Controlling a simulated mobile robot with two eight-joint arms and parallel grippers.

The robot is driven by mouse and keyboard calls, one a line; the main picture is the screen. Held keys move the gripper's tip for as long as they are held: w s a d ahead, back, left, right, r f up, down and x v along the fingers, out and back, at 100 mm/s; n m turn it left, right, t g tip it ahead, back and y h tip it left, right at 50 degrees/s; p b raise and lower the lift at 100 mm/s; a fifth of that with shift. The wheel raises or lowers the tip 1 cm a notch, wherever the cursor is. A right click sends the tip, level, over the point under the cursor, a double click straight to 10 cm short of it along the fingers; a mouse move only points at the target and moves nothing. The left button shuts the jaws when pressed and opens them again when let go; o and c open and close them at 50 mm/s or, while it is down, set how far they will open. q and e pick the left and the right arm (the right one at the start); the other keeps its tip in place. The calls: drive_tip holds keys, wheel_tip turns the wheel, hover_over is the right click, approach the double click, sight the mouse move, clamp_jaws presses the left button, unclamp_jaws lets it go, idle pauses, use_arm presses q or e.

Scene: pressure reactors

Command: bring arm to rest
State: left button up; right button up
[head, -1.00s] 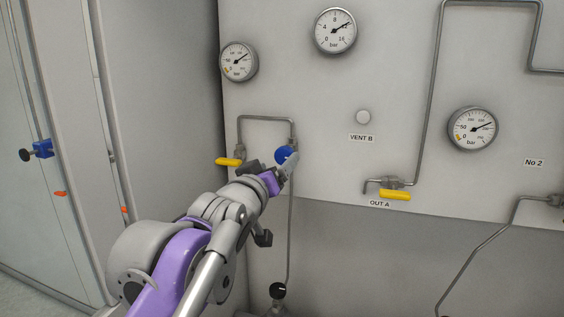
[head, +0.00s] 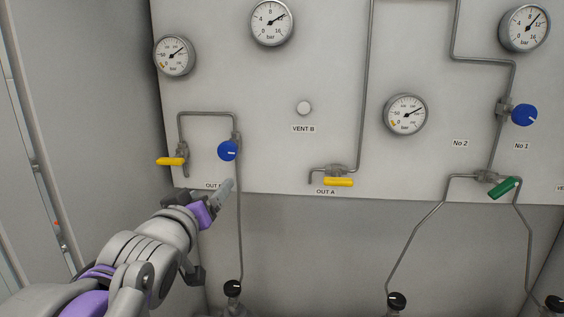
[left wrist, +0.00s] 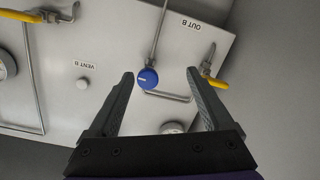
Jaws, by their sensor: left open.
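My left gripper (head: 226,190) is in the lower left of the head view, in front of the panel and below the blue knob (head: 228,151). In the left wrist view its two dark fingers (left wrist: 160,85) stand wide apart with nothing between them touching. The blue knob (left wrist: 147,78) shows beyond the fingers, apart from them. My left arm (head: 130,250) reaches in from the lower left. My right gripper does not show.
The panel (head: 280,170) carries a yellow handle (head: 171,161) at left, another yellow handle (head: 338,182) at OUT A, a green handle (head: 503,188) and a second blue knob (head: 524,115). Several gauges sit above. Black knobs (head: 397,301) stand below.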

use_arm(q)
drive_tip(key=s+a+f+m+g+y, duration=0.1)
drive_tip(key=s+f+g, duration=0.25)
drive_tip(key=f, duration=0.85)
drive_tip(key=s+f+m+g, duration=0.1)
drive_tip(key=s+f+g, duration=0.3)
drive_tip(key=f, duration=0.8)
drive_tip(key=s+d+f+m+g+h, duration=0.1)
drive_tip(key=s+f+g, duration=0.3)
drive_tip(key=s+f, duration=1.1)
wheel_tip(320, 180, down, 4)
drive_tip(key=shift+s+d+r+m, duration=0.1)
drive_tip(key=shift+s+d+m, duration=0.1)
drive_tip(key=shift+s+m, duration=0.3)
drive_tip(key=shift+w, duration=0.15)
idle(0.3)
